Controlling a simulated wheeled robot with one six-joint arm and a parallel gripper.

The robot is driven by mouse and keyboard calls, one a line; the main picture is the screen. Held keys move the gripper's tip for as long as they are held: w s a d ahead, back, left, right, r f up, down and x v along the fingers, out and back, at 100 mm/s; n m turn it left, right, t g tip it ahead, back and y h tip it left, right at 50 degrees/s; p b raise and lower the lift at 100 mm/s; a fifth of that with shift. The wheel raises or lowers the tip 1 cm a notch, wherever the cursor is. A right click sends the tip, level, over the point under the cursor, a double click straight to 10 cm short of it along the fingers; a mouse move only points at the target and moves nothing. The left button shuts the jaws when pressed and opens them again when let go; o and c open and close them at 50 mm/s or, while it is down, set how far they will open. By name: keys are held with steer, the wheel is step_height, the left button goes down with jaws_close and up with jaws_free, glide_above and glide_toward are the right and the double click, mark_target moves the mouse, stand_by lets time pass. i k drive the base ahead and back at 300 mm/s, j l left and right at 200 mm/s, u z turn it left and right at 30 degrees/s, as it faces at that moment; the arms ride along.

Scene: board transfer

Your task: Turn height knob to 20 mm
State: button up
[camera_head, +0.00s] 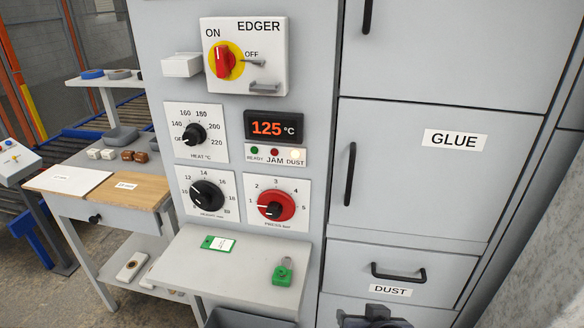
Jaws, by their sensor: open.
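The height knob (207,196) is a large black round knob on a white plate (184,217) labelled HEIGHT mm, on the grey machine front. Its scale runs around it, with 14 near the top and the high end at the lower right. A pale pointer mark seems to lie on its left side; the exact reading is too small to tell. My gripper (374,318) shows only in part as a dark shape at the bottom edge, below and right of the knob and well apart from it. It is open and holds nothing that I can see.
Right of it is the red press knob (276,205); above is the heat knob (194,134). The display (273,126) reads 125 °C. A shelf (225,270) juts out below with a green tag (218,243) and green padlock (283,273). The DUST drawer handle (398,274) sticks out near my gripper.

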mark_target(206, 195)
steer(key=k+z, duration=0.1)
steer(key=i+j+u, duration=0.1)
steer(key=j, duration=0.75)
steer(key=i+j+u, duration=0.15)
steer(key=j, duration=0.25)
steer(key=i+j, duration=0.15)
steer(key=j, duration=0.25)
steer(key=k+u, duration=0.05)
